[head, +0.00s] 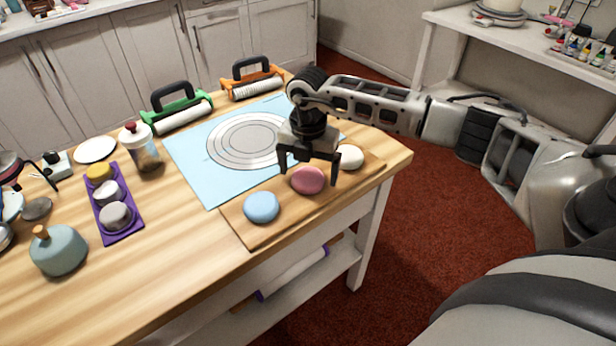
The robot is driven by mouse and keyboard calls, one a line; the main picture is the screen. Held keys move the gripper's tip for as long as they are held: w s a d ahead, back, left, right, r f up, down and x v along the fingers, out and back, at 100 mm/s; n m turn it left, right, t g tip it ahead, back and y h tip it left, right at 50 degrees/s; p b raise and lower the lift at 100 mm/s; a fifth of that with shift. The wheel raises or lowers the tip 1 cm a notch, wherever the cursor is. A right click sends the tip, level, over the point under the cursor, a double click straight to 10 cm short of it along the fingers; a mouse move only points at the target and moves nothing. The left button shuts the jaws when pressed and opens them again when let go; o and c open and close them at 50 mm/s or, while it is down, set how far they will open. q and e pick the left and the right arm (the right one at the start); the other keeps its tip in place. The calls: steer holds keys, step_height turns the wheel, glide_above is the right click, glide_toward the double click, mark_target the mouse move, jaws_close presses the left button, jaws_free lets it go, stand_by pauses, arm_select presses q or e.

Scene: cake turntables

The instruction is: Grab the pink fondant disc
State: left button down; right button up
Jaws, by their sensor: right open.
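The pink fondant disc (308,181) lies on a wooden board (268,233) near the front right edge of the table, between a blue disc (261,207) and a white disc (351,157). My right gripper (308,176) is open above the board, fingers pointing down. In this view its fingertips appear on either side of the pink disc, one left and one right. I cannot tell whether they touch it. My left gripper is not in view.
A light blue mat (190,158) with printed rings lies behind the board. Green (177,109) and orange (252,80) rollers stand at the back. A purple tray (120,228), a shaker (140,148) and a teal pot (58,251) stand at left. Bare tabletop lies front left.

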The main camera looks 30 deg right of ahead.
steer(key=shift+f, duration=0.3)
steer(key=c, duration=1.1)
steer(key=shift+r, duration=0.15)
